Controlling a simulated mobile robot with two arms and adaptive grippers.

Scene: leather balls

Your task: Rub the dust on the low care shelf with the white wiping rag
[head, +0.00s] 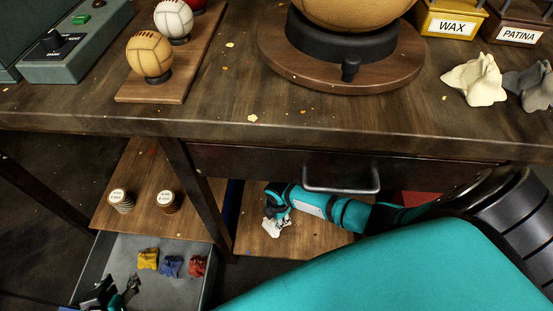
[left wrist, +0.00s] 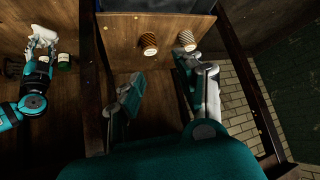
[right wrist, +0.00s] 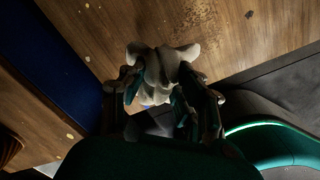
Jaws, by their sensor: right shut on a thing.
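The white wiping rag (right wrist: 160,72) is pinched between the fingers of my right gripper (right wrist: 170,92). In the head view the rag (head: 272,228) hangs at the low care shelf (head: 255,243), a wooden board under the table. A dark speckled dust patch (right wrist: 204,32) shows on the wood just beyond the rag in the right wrist view. I cannot tell whether the rag touches the wood. My left gripper (left wrist: 168,92) is open and empty. It shows at the lower left in the head view (head: 116,293), by the grey drawer.
A blue divider (right wrist: 72,75) borders the right board. The grey drawer (head: 112,250) holds yellow, blue and red cloths. A table leg (head: 195,190) and a handled drawer front (head: 340,178) are close to my right arm.

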